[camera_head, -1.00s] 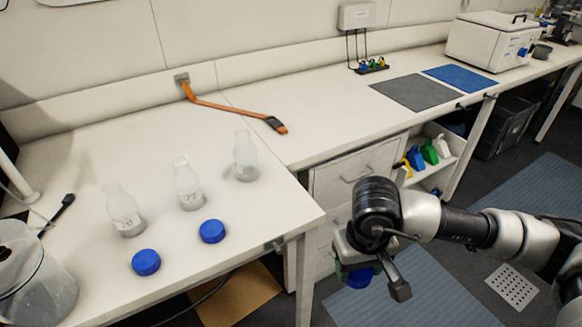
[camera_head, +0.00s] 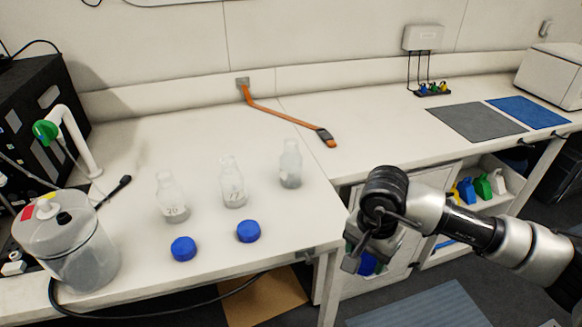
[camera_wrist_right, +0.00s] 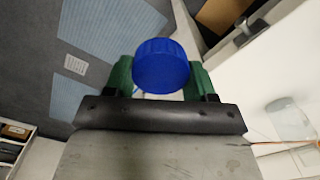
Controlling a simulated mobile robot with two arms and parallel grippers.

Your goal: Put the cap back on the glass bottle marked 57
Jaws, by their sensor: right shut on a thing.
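My right gripper (camera_head: 368,258) is off the bench's front edge, right of the bottles. In the right wrist view a blue cap (camera_wrist_right: 161,66) sits between its green fingers, which are shut on it. Three clear glass bottles stand uncapped on the bench: a left one (camera_head: 172,198), a middle one (camera_head: 233,184) and a right one (camera_head: 290,166). The left and middle ones carry small marks that I cannot read surely; no mark is legible on the right one. Two blue caps lie in front, a left cap (camera_head: 183,249) and a right cap (camera_head: 248,231). My left gripper is not in view.
A clear round vessel (camera_head: 75,255) and a black box (camera_head: 40,110) stand at the left. An orange strap (camera_head: 285,115) lies behind the bottles. Grey (camera_head: 475,122) and blue (camera_head: 528,112) mats lie at the right. The bench between the right bottle and its front corner is clear.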

